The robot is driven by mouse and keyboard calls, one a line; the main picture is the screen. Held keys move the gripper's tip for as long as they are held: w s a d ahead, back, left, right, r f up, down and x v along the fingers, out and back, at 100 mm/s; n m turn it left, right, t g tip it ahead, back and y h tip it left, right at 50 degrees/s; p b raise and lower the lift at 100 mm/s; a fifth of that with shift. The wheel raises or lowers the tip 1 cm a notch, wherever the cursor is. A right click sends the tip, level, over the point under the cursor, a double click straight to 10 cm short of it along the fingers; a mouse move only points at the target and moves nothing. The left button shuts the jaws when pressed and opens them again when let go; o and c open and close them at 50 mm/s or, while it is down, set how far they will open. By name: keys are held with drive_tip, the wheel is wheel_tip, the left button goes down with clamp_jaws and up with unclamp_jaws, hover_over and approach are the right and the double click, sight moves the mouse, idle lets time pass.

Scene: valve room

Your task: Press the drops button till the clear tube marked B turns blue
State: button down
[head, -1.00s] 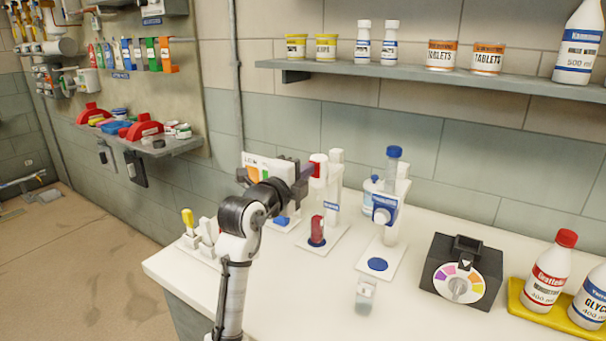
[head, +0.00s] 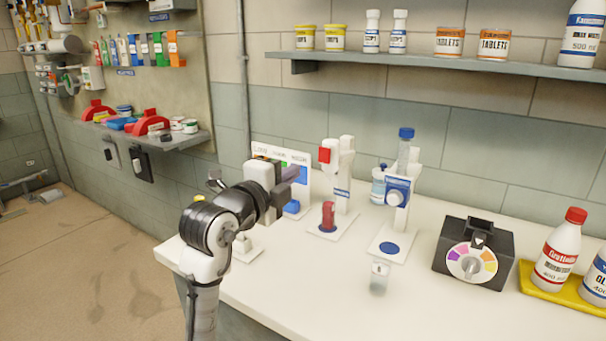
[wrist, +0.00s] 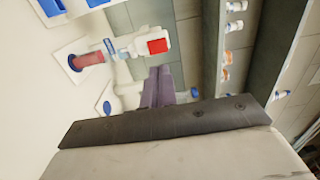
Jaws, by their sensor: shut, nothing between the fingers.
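My gripper (head: 294,174) is shut and empty, left of the white dispenser stand (head: 345,170) with a red block (head: 325,155) on top. The wrist view shows its closed purple-grey fingers (wrist: 158,86) below the red block (wrist: 158,46), apart from it. A red-filled tube (head: 328,215) stands on this stand's base; it also shows in the wrist view (wrist: 88,59). I cannot tell which part is the drops button.
A white card (head: 302,180) stands behind my gripper. A black box with a coloured dial (head: 472,263) and bottles on a yellow tray (head: 560,295) are at the right. The front middle of the bench (head: 320,300) is clear.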

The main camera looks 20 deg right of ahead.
drive_tip(key=shift+v, duration=1.2)
